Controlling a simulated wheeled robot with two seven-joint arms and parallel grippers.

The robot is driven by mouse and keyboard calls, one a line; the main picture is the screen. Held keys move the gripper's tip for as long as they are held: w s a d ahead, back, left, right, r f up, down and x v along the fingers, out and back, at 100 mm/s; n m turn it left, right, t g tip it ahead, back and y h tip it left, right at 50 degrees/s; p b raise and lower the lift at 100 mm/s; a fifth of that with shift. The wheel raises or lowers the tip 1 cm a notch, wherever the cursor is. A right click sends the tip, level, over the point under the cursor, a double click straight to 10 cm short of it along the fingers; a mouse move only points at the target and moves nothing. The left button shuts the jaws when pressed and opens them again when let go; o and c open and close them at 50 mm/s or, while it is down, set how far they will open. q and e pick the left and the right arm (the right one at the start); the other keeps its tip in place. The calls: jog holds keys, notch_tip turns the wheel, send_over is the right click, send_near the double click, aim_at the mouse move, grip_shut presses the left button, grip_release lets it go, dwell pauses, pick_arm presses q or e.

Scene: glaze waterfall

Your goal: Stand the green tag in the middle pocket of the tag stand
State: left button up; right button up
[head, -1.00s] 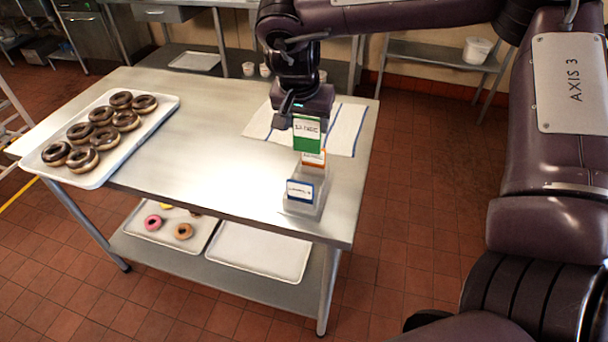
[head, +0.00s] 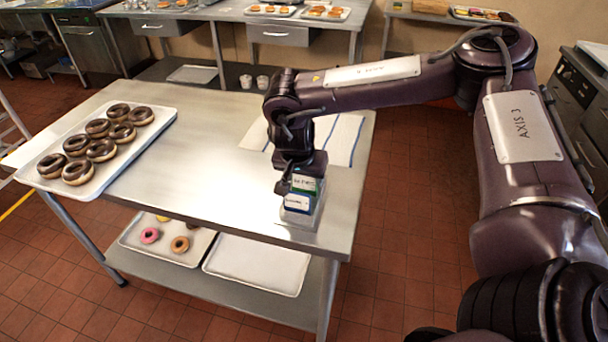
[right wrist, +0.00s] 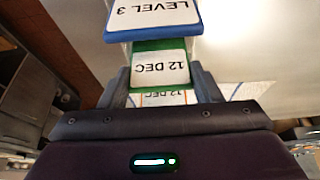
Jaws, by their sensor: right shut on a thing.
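My right gripper (head: 303,177) is shut on the green tag (head: 308,184), low over the tag stand (head: 303,219) near the table's front right corner. The green tag is upright, its white face reading "12 DEC" in the right wrist view (right wrist: 160,68). A blue tag (head: 297,203) stands in the stand's front pocket, just in front of the green one; it reads "LEVEL 3" in the wrist view (right wrist: 153,14). Another tag (right wrist: 163,97) shows partly behind the green one. The green tag's lower edge is hidden, so I cannot tell whether it rests in the middle pocket. My left gripper is out of view.
A white tray (head: 150,147) of chocolate doughnuts lies at the table's left. A striped cloth (head: 345,139) lies behind my gripper. The middle of the steel table (head: 205,165) is clear. Two trays sit on the lower shelf.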

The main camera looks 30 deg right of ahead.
jog(key=shift+f, duration=0.15)
jog(key=o, duration=1)
